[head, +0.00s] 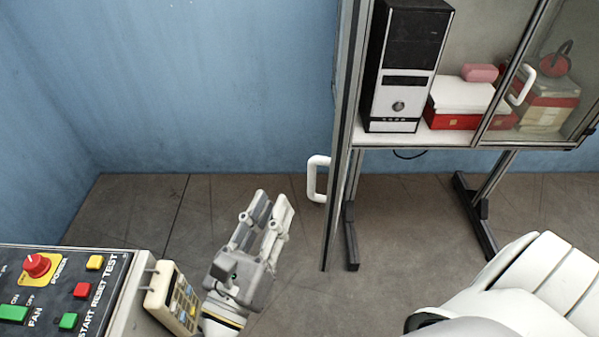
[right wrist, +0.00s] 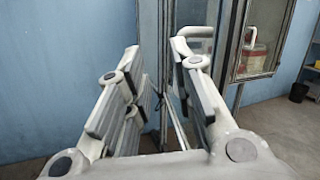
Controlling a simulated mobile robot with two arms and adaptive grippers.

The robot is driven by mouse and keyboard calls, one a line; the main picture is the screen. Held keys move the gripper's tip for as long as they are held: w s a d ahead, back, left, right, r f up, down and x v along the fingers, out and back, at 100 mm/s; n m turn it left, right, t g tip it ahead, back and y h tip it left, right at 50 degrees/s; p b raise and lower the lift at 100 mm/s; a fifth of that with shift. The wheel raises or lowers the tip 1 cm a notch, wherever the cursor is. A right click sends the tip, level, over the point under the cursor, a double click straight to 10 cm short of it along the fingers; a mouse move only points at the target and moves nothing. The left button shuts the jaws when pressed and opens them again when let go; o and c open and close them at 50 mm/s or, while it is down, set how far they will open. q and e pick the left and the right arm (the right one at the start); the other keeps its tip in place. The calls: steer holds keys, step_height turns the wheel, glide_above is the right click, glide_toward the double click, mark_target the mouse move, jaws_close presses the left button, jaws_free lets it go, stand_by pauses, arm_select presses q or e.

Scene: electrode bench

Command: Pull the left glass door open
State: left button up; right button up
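The left glass door (head: 338,150) stands swung out from the cabinet and shows almost edge-on in the head view. Its white handle (head: 318,178) sticks out on its left side; a white handle also shows behind the right finger in the right wrist view (right wrist: 197,32). My right gripper (head: 275,199) is left of and below this handle, apart from it. Its fingers are spread with an empty gap between them, as the right wrist view shows (right wrist: 158,52). My left gripper is not in view.
The cabinet holds a computer tower (head: 404,65) and a white-and-red box (head: 460,98). The right glass door has its own handle (head: 523,85). A control panel (head: 65,290) and a calculator-like device (head: 172,298) are at lower left. Blue walls stand behind bare floor.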

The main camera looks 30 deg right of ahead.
mark_target(310, 180)
steer(key=w+d+m+p, duration=0.1)
steer(key=d, duration=0.2)
steer(key=w+d+m+g, duration=0.1)
steer(key=d, duration=0.2)
steer(key=w+d+f+m+g+y+p, duration=0.1)
steer(key=d, duration=0.2)
steer(key=shift+w+d+p, duration=0.25)
steer(key=shift+d+p, duration=0.05)
steer(key=shift+w+d, duration=0.35)
steer(key=shift+d, duration=0.2)
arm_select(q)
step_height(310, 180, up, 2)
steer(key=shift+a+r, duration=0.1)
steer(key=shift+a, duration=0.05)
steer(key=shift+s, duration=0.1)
arm_select(e)
jaws_close()
